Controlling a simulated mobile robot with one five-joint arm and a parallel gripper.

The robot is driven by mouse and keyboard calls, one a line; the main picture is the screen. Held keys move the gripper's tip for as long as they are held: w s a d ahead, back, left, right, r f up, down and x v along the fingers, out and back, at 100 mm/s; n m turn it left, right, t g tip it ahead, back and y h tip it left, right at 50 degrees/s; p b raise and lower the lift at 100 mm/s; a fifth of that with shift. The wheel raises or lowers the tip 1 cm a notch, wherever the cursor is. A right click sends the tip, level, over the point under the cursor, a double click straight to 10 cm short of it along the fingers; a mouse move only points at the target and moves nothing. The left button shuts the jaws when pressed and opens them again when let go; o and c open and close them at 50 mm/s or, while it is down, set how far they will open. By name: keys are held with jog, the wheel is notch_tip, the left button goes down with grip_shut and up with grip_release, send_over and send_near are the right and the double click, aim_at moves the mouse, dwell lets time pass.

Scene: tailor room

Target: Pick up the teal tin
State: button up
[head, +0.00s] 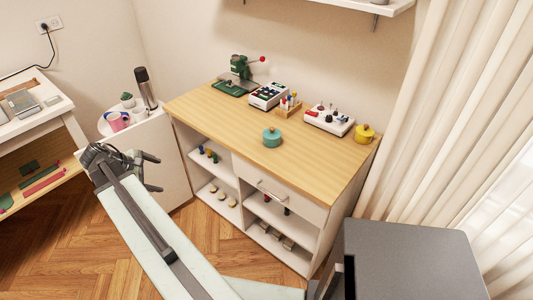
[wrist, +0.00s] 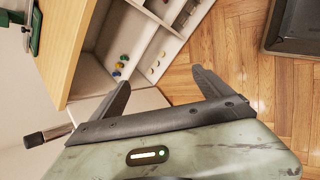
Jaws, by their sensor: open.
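The teal tin (head: 271,137) is a small round pot with a lid knob. It stands upright on the wooden top of the white cabinet (head: 290,118), near the front edge, in the head view. My gripper (head: 154,172) is to the left of the cabinet, lower than its top and well apart from the tin. In the wrist view my gripper (wrist: 163,88) has its two dark fingers spread with nothing between them. The tin does not show in the wrist view.
A similar yellow tin (head: 364,134) stands at the top's right end. Behind the teal tin are a wooden box (head: 288,107), a white tray (head: 329,119) and a green press (head: 238,75). The wooden top left of the tin is clear.

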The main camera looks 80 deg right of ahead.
aim_at(264, 137)
jog(key=s+d+r+n+g+b, duration=0.1)
jog(key=s+d+g, duration=0.1)
jog(key=s+d, duration=0.5)
jog(key=s+d+r+n+g+h+b, duration=0.1)
jog(key=s+d+g+b, duration=0.1)
jog(key=s+d, duration=0.6)
jog(key=s+d+r+n+g+b, duration=0.1)
jog(key=s+d, duration=0.7)
jog(key=s, duration=0.8)
jog(key=shift+r+n+g+h+b, duration=0.15)
jog(key=shift+n+g+h+b, duration=0.3)
jog(key=shift+g, duration=0.95)
jog(key=shift+b+x, duration=0.55)
jog(key=shift+x, duration=0.35)
jog(key=b+x, duration=0.1)
jog(key=x, duration=0.2)
jog(key=b+x, duration=0.1)
jog(key=x, duration=0.1)
jog(key=shift+s+a+f, duration=0.1)
jog(key=shift+s+f, duration=0.25)
jog(key=shift+s, duration=0.05)
grip_shut()
